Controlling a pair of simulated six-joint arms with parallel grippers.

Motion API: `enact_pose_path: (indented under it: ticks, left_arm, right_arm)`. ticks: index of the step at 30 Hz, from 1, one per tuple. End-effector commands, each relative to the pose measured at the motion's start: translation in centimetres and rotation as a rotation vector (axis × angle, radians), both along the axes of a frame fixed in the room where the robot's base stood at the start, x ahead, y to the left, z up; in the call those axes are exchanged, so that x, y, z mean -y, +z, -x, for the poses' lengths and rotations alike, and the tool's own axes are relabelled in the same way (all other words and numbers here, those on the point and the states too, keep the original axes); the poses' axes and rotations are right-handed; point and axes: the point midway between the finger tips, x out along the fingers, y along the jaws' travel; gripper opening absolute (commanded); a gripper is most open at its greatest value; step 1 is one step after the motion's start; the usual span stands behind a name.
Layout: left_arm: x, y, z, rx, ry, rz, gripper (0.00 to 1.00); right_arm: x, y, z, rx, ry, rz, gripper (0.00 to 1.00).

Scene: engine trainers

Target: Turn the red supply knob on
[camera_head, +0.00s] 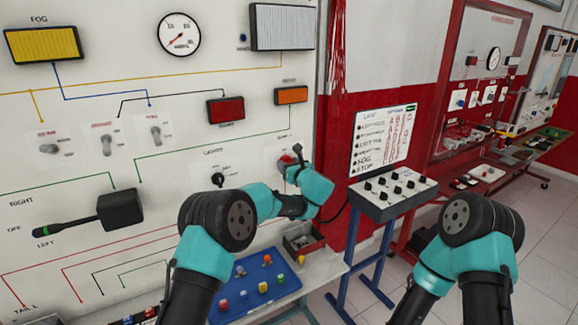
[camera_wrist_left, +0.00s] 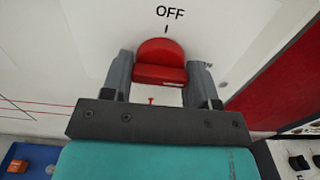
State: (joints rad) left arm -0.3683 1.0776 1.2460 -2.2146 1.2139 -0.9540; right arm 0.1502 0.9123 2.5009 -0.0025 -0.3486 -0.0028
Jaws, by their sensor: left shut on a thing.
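The red supply knob (camera_wrist_left: 160,62) is on the white panel, under the printed word OFF with a short tick mark below it. In the wrist view my left gripper (camera_wrist_left: 160,80) has one grey finger on each side of the knob, shut on it. In the head view the knob (camera_head: 287,160) is a small red patch, partly hidden by my left gripper (camera_head: 291,167) at the right part of the panel. My right arm shows at the lower right of the head view; its gripper is out of the picture.
A black lights knob (camera_head: 217,179) is left of my left gripper. A blue tray (camera_head: 236,294) with coloured pieces and a small open box (camera_head: 303,240) lie on the ledge below. A switch box (camera_head: 394,193) on a blue stand is to the right.

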Motion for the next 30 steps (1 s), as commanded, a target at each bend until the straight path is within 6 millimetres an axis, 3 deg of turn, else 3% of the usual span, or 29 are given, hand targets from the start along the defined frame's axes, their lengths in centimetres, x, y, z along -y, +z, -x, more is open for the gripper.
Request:
enact_pose_path:
  ticks: [9, 10, 18, 30]
  left_arm:
    - [0.01, -0.1, 0.0, -0.003, 0.0, -0.003, 0.31]
    - [0.01, -0.1, 0.0, -0.003, 0.0, -0.003, 0.55]
    - [0.0, -0.05, 0.0, -0.002, 0.0, -0.002, 0.8]
    - [0.44, 0.01, 0.62, -0.002, -0.001, -0.001, 0.8]
  right_arm:
    - [0.0, 0.0, 0.0, 0.0, 0.0, 0.0, 0.43]
    - [0.0, 0.0, 0.0, 0.0, 0.0, 0.0, 0.43]
    - [0.0, 0.0, 0.0, 0.0, 0.0, 0.0, 0.43]
    - [0.0, 0.0, 0.0, 0.0, 0.0, 0.0, 0.43]
